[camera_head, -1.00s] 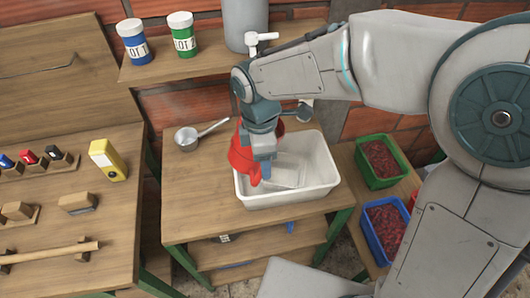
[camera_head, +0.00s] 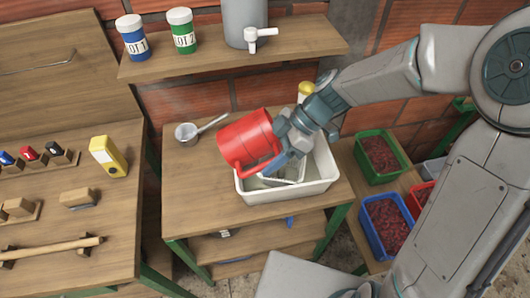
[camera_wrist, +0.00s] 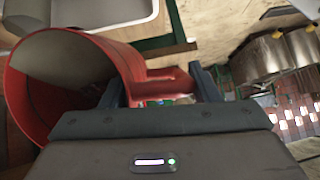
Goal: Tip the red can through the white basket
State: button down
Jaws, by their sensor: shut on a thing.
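The red can (camera_head: 243,138) hangs tilted above the left end of a white tub (camera_head: 315,188). My gripper (camera_head: 280,163) is shut on its handle, at the can's right side. In the wrist view the can (camera_wrist: 125,62) fills the left side, and its wide round mouth shows a greyish inside with no contents that I can make out. My gripper's fingers (camera_wrist: 158,90) flank the handle there. A white basket-like piece (camera_head: 292,172) sits inside the tub, partly hidden by my gripper and the can.
Green (camera_head: 382,157) and blue (camera_head: 388,225) crates of red fruit are at the right. A shelf (camera_head: 290,45) with jars and a grey tapped container is behind.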

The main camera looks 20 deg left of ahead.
jog(key=w+d+f+g+y+b, duration=0.1)
jog(key=w+d+g+y+b, duration=0.2)
jog(key=d+g+y+b, duration=0.2)
jog(key=shift+w+f+n+g+y+b, duration=0.25)
jog(key=shift+g+y+b, duration=0.45)
jog(key=shift+y+b, duration=1)
jog(key=shift+s, duration=0.1)
dwell(0.6)
